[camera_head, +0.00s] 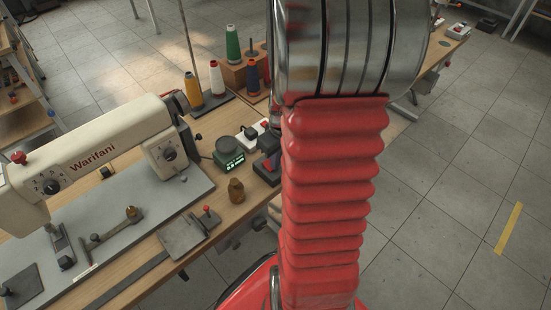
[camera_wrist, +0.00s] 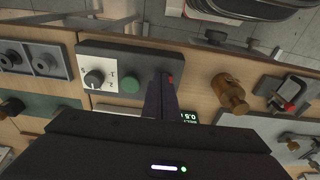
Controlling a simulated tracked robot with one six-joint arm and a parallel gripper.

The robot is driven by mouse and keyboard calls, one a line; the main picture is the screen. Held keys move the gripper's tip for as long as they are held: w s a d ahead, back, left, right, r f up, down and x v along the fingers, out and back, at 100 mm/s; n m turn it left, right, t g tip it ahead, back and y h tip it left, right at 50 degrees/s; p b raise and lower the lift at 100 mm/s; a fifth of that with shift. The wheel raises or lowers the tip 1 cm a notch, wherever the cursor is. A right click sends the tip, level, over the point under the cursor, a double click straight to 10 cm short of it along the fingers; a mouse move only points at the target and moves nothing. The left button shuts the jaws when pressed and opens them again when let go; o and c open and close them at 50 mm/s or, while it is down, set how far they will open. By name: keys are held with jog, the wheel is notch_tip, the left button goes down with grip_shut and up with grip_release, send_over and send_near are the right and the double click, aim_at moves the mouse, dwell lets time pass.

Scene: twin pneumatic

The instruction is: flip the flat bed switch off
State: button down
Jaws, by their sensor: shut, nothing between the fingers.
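The fingers hide part of the box.
A beige sewing machine (camera_head: 105,142) stands on the bench at left. Thread spools (camera_head: 193,90) stand behind. Grey floor lies beyond the bench edge.

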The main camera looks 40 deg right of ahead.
jog(key=shift+w+d+r, duration=0.1)
jog(key=shift+w+r, duration=0.15)
jog(key=shift+w, duration=0.35)
jog(key=shift+r, duration=0.1)
jog(key=shift+w+r, duration=0.1)
jog(key=shift+r, duration=0.4)
notch_tip(320, 180, up, 3)
jog(key=shift+r, duration=0.2)
jog(key=s+r, duration=0.4)
jog(key=r, duration=0.4)
jog(key=shift+s, duration=0.4)
jog(key=shift+r, duration=0.1)
